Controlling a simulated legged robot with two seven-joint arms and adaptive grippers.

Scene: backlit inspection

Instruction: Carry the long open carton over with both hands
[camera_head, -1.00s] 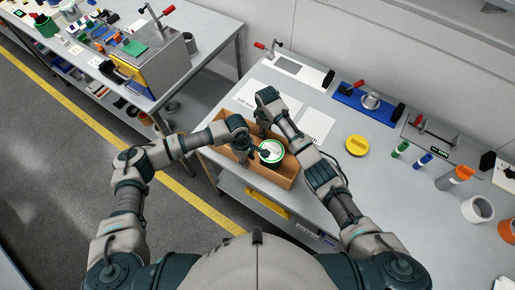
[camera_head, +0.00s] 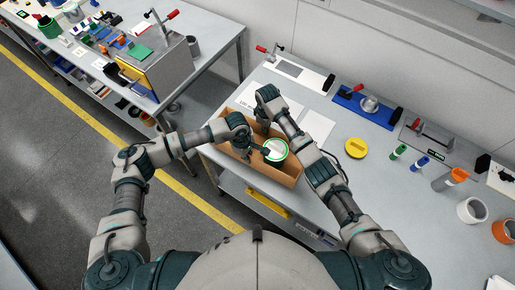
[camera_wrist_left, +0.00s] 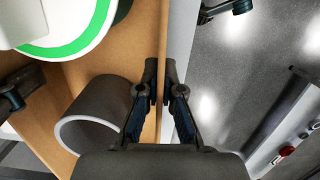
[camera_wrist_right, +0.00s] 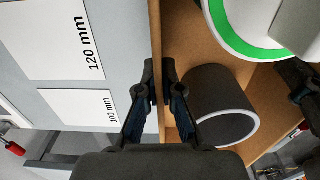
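The long open brown carton (camera_head: 268,178) is near the table's front edge; I cannot tell whether it is lifted. My right gripper (camera_head: 264,115) is closed likewise on the far wall in the right wrist view (camera_wrist_right: 160,85).
White sheets marked with millimetre sizes (camera_wrist_right: 62,40) lie beyond the carton. A yellow disc (camera_head: 356,147), a blue fixture (camera_head: 366,107) and green and blue cylinders (camera_head: 398,152) stand to the right. A second bench (camera_head: 215,45) stands left, across a gap of floor.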

